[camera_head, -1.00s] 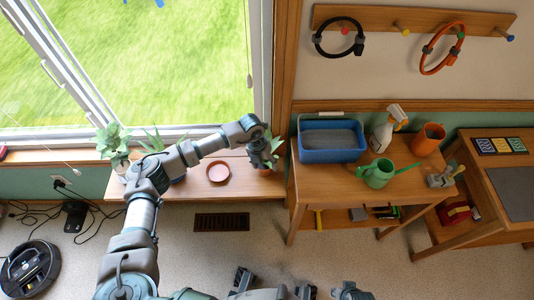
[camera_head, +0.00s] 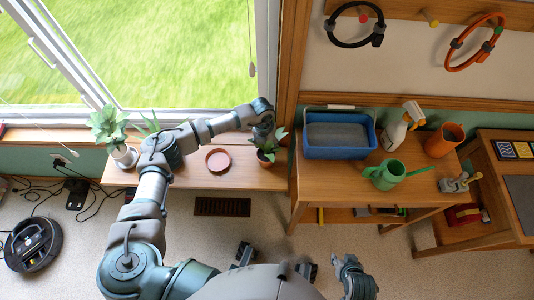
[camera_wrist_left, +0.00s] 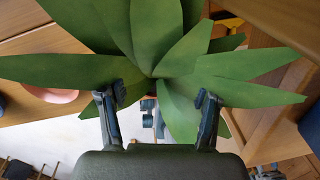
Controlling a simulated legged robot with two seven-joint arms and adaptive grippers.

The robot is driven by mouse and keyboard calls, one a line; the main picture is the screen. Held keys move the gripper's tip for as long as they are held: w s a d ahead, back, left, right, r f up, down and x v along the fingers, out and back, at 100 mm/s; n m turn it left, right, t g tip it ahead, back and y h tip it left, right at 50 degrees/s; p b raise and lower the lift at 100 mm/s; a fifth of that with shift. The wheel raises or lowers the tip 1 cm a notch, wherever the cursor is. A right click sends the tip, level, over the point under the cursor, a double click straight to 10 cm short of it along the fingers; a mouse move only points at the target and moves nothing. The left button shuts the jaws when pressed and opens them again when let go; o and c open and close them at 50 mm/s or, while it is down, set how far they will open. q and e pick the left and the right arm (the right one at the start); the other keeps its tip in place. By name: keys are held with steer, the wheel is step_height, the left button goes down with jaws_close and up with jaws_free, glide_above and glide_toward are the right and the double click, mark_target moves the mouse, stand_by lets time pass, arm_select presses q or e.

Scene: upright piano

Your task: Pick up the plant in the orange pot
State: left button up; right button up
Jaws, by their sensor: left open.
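In the left wrist view the broad leaves (camera_wrist_left: 165,45) fill the upper part, and the open fingers (camera_wrist_left: 158,100) are spread on either side of the plant's centre. The pot is mostly hidden there by the leaves. My right gripper (camera_head: 354,278) is low at the bottom of the head view, away from the plant; its jaws are unclear.
A red saucer (camera_head: 217,160) lies left of the plant on the bench (camera_head: 240,180). A plant in a white pot (camera_head: 124,156) and another plant stand further left. The wooden table (camera_head: 340,185) at right holds a blue bin (camera_head: 338,152) and green watering can (camera_head: 386,177).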

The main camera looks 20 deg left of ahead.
arm_select(q)
jaws_close()
stand_by(0.5)
